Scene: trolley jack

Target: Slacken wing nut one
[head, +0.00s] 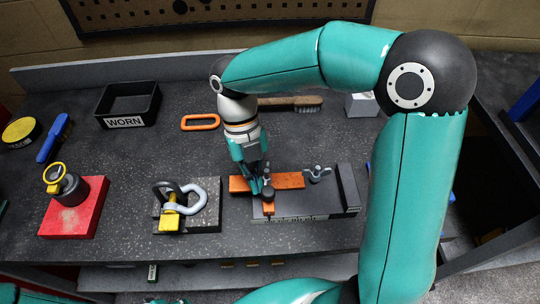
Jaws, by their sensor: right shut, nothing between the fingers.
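A dark fixture plate (325,201) with a scale along its front edge lies on the bench, with orange-brown bars (289,180) on it. One wing nut (317,172) stands clear on the right part of the fixture. A dark knob-like fastener (268,193) sits on the bars at the left, partly hidden by my right gripper. I cannot tell which is wing nut one. My right gripper (262,186) points down, shut and empty, right beside the left fastener; whether it touches is unclear. My left gripper does not show.
To the left are a shackle on a plate (206,220), a red block (88,218) with a black and yellow device, a blue brush (52,139) and a black WORN bin (130,103). Behind lie an orange ring (200,122) and a wooden-handled brush (292,103).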

